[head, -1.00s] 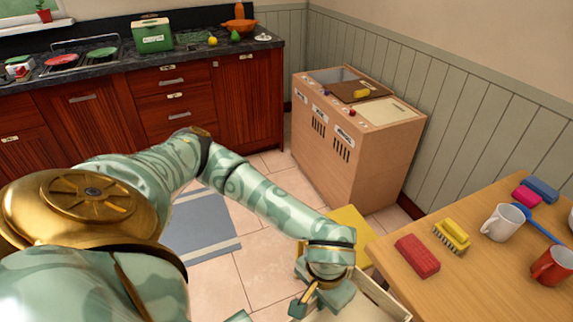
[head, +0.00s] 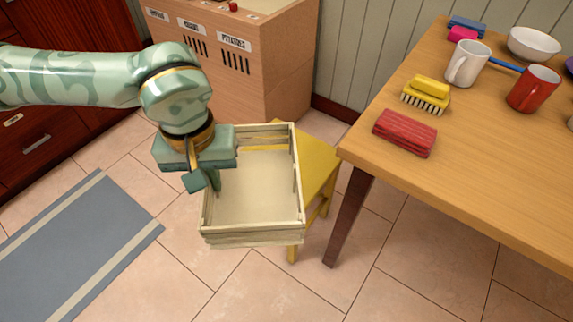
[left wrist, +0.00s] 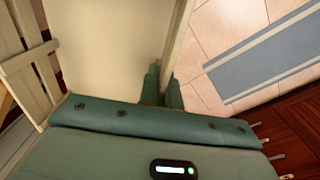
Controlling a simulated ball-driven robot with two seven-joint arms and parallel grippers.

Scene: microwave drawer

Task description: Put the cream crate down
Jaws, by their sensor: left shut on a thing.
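The cream crate (head: 253,237), a slatted wooden box, is near the middle of the head view, upright or nearly so, and its inside looks empty. My left gripper (head: 208,184) is shut on the crate's left wall, with a finger showing inside. In the left wrist view the fingers (left wrist: 162,88) straddle the crate's wall (left wrist: 178,42). A yellow stool (head: 318,160) is behind and right of the crate, partly hidden by it. I cannot tell whether the crate touches the stool. My right gripper is out of view.
A wooden bin cabinet (head: 255,60) stands behind. Tiled floor is open in front, with a blue-grey mat (head: 75,245) at the left.

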